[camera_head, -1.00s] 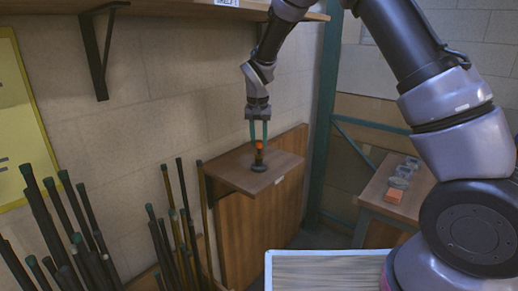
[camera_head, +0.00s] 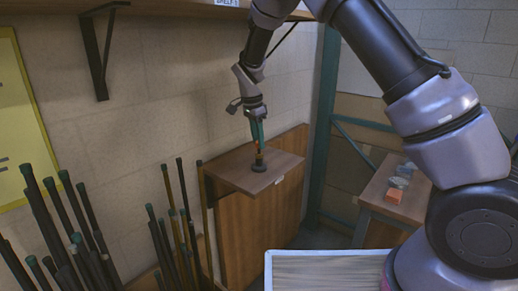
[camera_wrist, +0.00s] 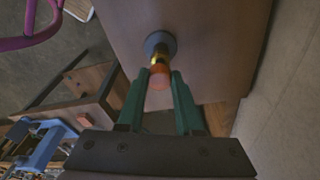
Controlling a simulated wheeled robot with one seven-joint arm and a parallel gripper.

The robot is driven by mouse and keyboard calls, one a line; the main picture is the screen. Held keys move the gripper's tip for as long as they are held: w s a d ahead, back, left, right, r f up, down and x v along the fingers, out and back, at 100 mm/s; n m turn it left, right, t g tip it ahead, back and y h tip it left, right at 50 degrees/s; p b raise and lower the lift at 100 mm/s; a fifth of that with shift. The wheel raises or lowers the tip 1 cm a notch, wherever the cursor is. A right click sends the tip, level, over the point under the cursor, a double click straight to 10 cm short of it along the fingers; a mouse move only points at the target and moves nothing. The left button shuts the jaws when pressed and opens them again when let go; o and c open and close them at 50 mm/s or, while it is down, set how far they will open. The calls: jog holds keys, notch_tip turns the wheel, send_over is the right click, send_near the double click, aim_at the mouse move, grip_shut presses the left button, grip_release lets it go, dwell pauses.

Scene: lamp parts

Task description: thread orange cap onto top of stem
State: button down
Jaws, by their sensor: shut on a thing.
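The lamp stem stands upright on its dark round base (camera_head: 258,166) on the small wooden shelf; the base also shows in the wrist view (camera_wrist: 159,43). A brass-coloured part of the stem (camera_wrist: 158,60) shows just below the orange cap (camera_wrist: 159,78). The cap sits at the top of the stem, between the green fingers of my gripper (camera_wrist: 160,80). My gripper, also in the head view (camera_head: 258,143), is shut on the cap. In the head view the fingers mostly hide the cap. How far the cap is threaded cannot be told.
The small wooden shelf (camera_head: 226,170) is otherwise clear. Several dark rods with green ends (camera_head: 62,205) stand at the left. A wall shelf hangs above.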

jog(key=m, duration=0.3)
jog(key=shift+s+d+f+m+g, duration=0.1)
jog(key=shift+s+f+m+g, duration=0.05)
jog(key=shift+f+m+g, duration=0.2)
jog(key=shift+r, duration=0.1)
jog(key=shift+m, duration=0.25)
jog(key=c, duration=0.9)
grip_release()
jog(key=shift+m, duration=0.5)
jog(key=o, duration=0.4)
jog(key=shift+r, duration=0.1)
